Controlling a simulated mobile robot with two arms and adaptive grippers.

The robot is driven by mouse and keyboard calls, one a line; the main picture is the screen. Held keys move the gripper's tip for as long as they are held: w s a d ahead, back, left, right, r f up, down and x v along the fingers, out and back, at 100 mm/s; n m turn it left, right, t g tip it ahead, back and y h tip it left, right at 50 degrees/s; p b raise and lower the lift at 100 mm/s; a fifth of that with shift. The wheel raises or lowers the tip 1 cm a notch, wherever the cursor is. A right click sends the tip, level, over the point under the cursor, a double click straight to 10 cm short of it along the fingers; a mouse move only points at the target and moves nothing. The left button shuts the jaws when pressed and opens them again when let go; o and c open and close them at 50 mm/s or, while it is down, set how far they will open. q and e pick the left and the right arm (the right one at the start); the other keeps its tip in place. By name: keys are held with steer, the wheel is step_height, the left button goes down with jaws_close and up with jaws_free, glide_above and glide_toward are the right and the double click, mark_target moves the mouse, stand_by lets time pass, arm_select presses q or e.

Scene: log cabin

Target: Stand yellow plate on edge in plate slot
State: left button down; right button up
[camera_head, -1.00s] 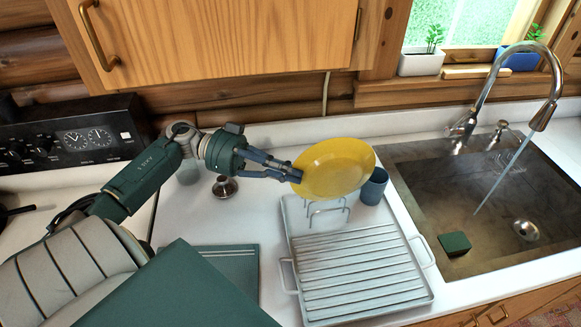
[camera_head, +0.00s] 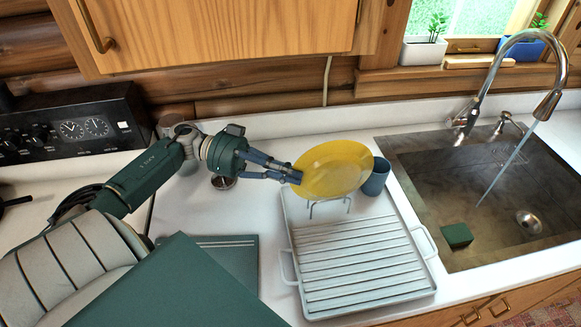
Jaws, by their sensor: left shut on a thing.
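The yellow plate (camera_head: 335,168) is tilted, its broad face toward me, over the back of the grey dish rack (camera_head: 362,262). My left gripper (camera_head: 292,174) is shut on the plate's left edge. The wire plate slot (camera_head: 330,206) stands at the rack's back end. The plate's lower edge overlaps the slot's wires and hides their upper part. I cannot tell whether the plate touches the wires. My right gripper is not in view.
A blue cup (camera_head: 376,178) stands just right of the plate. The sink (camera_head: 470,190) with running faucet and a green sponge (camera_head: 456,235) is at the right. A folded green cloth (camera_head: 228,262) lies left of the rack. A wooden cabinet (camera_head: 220,30) hangs above.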

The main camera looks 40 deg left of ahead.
arm_select(q)
steer(key=c, duration=1.8)
jaws_free()
steer(key=v, duration=1.2)
steer(key=shift+s+f, duration=0.1)
